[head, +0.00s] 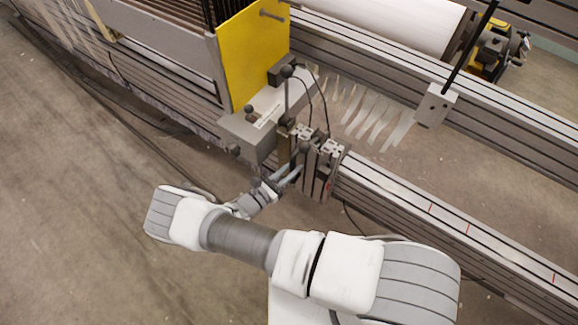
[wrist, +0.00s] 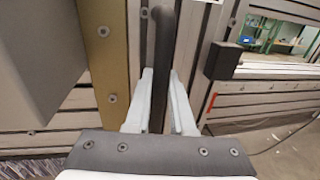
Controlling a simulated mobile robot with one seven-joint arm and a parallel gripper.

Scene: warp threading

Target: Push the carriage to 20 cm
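The carriage (head: 322,165) is a grey metal block with dark knobs on the long slotted rail (head: 400,195), right beside the grey box under the yellow plate. My gripper (head: 297,172) reaches it from the front. In the wrist view, a dark upright handle bar (wrist: 163,45) stands between my two pale fingers (wrist: 161,80). Both fingertips lie close against its sides, so the gripper looks shut on it. The bar's lower end is hidden behind the gripper. Red marks show on the rail to the right of the carriage; their values are not readable.
A yellow plate (head: 254,55) and a grey box (head: 247,137) stand left of the carriage. A small grey box on a black rod (head: 436,104) hangs behind the rail, near pale hanging strips (head: 365,110). The rail top to the right looks clear.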

